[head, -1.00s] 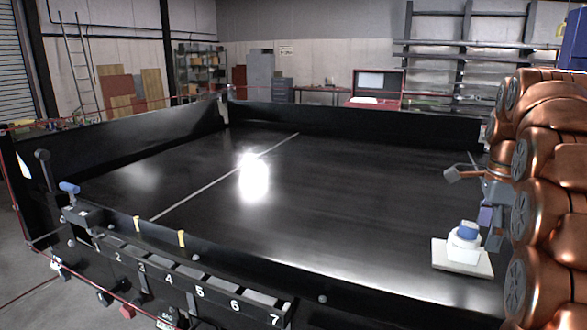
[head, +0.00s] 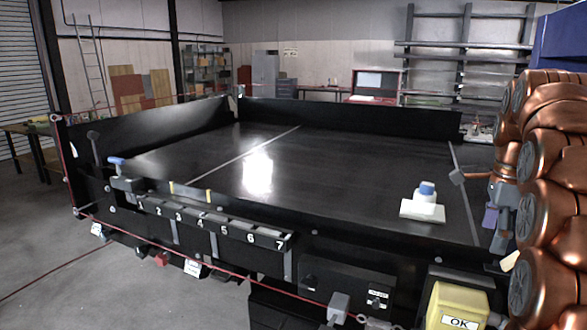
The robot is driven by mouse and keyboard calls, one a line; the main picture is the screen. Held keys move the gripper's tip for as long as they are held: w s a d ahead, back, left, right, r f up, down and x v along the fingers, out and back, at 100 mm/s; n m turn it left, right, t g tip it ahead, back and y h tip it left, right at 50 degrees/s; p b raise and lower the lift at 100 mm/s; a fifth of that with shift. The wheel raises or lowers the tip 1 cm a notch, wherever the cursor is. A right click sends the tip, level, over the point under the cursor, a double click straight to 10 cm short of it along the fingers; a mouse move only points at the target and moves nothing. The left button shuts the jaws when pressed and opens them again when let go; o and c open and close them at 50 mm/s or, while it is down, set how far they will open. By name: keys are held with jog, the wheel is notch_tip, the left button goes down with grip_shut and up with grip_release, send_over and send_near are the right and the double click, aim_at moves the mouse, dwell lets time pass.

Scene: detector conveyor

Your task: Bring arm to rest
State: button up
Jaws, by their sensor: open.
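My copper-coloured arm is folded along the right side of the head view. My gripper (head: 474,196) is at its left edge, with one fingertip pointing left and the other lower down. It is open and nothing shows between its fingers. It appears to the right of a white object with a blue top (head: 425,192), which sits on a white square plate (head: 411,210) on the black conveyor belt (head: 330,165). A visible gap separates the gripper from this object in the picture. Part of the gripper is hidden behind my arm links.
Black side walls (head: 350,117) border the belt. A row of numbered slots (head: 202,223) runs along the front. A yellow OK box (head: 457,305) stands at the lower right, beside a black control box (head: 345,285). Open floor (head: 60,265) lies at the left.

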jog(key=s+a+f+n+g, duration=0.1)
jog(key=s+a+f+n, duration=0.2)
jog(key=s+a+n, duration=0.4)
jog(key=s+a+f+n, duration=0.4)
jog(key=s+a+n, duration=0.1)
jog(key=a, duration=0.4)
jog(key=s+a+f+n, duration=0.4)
jog(key=s+f+n, duration=0.1)
jog(key=s, duration=0.4)
jog(key=s+a+f+n, duration=0.4)
jog(key=s+f+n, duration=0.2)
jog(key=s, duration=0.3)
jog(key=shift+s+g, duration=0.15)
jog(key=shift+g, duration=0.25)
